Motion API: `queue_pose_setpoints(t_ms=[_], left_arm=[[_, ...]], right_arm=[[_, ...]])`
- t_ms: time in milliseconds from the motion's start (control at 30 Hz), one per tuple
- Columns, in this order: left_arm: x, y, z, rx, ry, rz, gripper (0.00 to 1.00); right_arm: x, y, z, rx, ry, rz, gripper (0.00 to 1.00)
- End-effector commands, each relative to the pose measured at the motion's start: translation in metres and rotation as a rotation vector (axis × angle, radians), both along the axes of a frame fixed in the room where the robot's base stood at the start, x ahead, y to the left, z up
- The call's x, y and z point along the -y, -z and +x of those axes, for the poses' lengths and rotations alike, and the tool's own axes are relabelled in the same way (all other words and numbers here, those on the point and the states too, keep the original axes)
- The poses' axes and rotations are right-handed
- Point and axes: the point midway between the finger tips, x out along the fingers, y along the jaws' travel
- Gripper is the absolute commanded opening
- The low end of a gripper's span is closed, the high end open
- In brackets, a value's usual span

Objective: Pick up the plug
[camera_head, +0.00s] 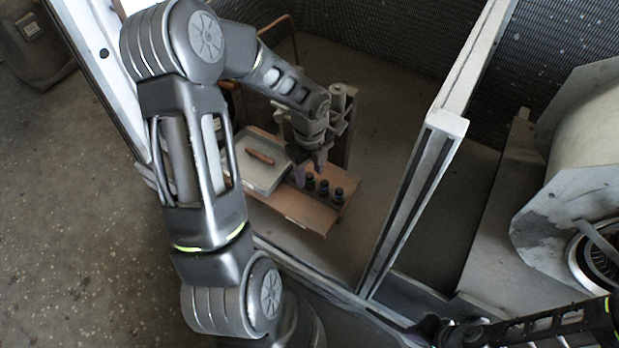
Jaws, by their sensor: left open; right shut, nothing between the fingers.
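Three small dark plugs stand upright in a row on a brown board; the middle plug (324,188) and the right plug (339,197) show clearly. The left plug (310,183) is close beside my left gripper (308,175). That gripper points down with its fingers apart, at the left end of the row. I cannot tell whether it touches a plug, and its fingers may hide part of the row. My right gripper (425,332) is low at the right, shut and empty, far from the plugs.
A shallow grey tray (262,183) holding a copper-coloured piece (261,157) lies left of the plugs on the brown board (310,217). A metal post (418,200) divides the enclosure. A large drum-shaped housing (580,170) stands at the right. Mesh walls (400,35) close the back.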

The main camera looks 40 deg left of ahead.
Motion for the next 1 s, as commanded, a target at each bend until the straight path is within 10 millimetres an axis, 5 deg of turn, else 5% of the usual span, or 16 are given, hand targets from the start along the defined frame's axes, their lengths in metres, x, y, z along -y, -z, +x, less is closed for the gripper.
queue_pose_setpoints(t_ms=[600,1000], left_arm=[[0.0,0.0,0.0,0.0,0.0,0.0,0.01],[0.0,0.0,0.0,0.0,0.0,0.0,0.0]], right_arm=[[0.0,0.0,0.0,0.0,0.0,0.0,0.0],[0.0,0.0,0.0,0.0,0.0,0.0,0.0]])
